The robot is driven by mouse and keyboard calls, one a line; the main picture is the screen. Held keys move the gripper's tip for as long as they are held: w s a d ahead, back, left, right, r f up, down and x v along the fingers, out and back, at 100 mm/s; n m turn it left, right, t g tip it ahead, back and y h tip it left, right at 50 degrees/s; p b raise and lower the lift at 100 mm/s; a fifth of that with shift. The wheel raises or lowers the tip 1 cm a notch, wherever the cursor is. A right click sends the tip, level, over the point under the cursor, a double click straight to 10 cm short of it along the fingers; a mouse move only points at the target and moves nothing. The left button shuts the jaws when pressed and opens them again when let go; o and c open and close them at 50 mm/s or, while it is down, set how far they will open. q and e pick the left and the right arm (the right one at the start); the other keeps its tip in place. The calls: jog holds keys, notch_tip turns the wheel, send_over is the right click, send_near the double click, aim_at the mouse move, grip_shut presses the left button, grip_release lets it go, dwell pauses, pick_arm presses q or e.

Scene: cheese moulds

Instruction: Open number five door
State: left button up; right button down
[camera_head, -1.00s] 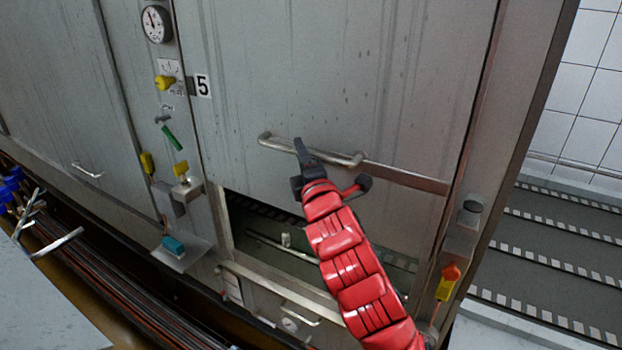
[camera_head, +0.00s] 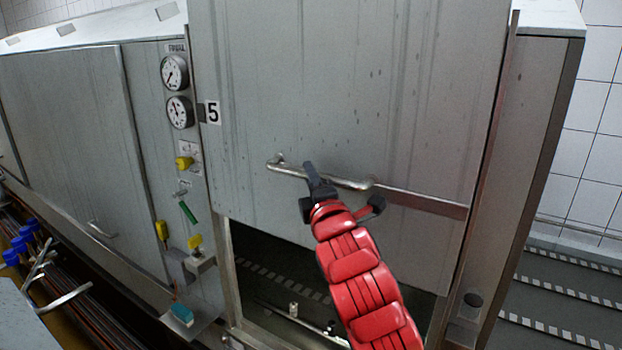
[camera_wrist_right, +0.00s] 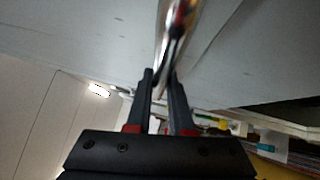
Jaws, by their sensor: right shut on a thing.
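The number five door (camera_head: 350,100) is a grey metal panel, raised in its frame, with a dark opening (camera_head: 270,265) below it. A label "5" (camera_head: 213,112) sits at its left edge. Its horizontal metal handle (camera_head: 290,170) runs along the door's lower part. My right gripper (camera_head: 318,184) is at the handle, with its red arm reaching up from below. In the right wrist view my right gripper (camera_wrist_right: 164,85) has its fingers close together around the shiny handle bar (camera_wrist_right: 177,35). My left gripper is not in view.
Another closed grey panel (camera_head: 70,130) is further left.

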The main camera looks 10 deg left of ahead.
jog(key=c, duration=0.8)
grip_release()
jog(key=shift+a, duration=0.1)
jog(key=shift+s, duration=0.1)
jog(key=shift+s+d+f+b, duration=0.1)
jog(key=shift+s+d+b, duration=0.15)
jog(key=shift+s+b, duration=0.1)
jog(key=b+v, duration=1.4)
jog(key=v, duration=0.2)
jog(key=shift+s+d+b, duration=0.1)
jog(key=shift+s+b, duration=0.1)
jog(key=shift+b, duration=0.1)
